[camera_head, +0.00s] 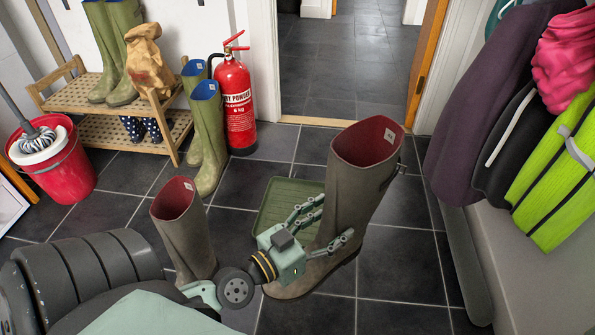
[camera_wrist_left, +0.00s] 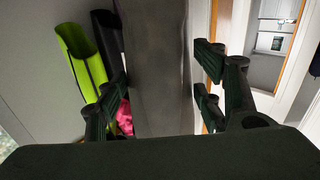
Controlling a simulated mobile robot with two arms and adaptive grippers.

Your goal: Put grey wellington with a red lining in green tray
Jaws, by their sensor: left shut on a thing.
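My left gripper (camera_head: 312,232) is shut on the shaft of a grey wellington with a red lining (camera_head: 352,195), its fingers on either side. The boot is roughly upright, tilted a little to the right. It looks larger than its fellow and seems raised, but I cannot tell its clearance from the floor. The left wrist view shows its grey shaft (camera_wrist_left: 158,70) between the fingers (camera_wrist_left: 165,85). A second grey wellington with a red lining (camera_head: 186,232) stands on the floor at left. The green tray (camera_head: 276,200) lies behind the held boot, partly hidden by boot and gripper. My right gripper is not in view.
A wooden rack (camera_head: 75,105) holds green boots and a paper bag. Green boots with blue lining (camera_head: 207,140) and a red extinguisher (camera_head: 237,105) stand behind the tray. A red mop bucket (camera_head: 62,170) is at left. Coats (camera_head: 490,110) hang at right above a bench.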

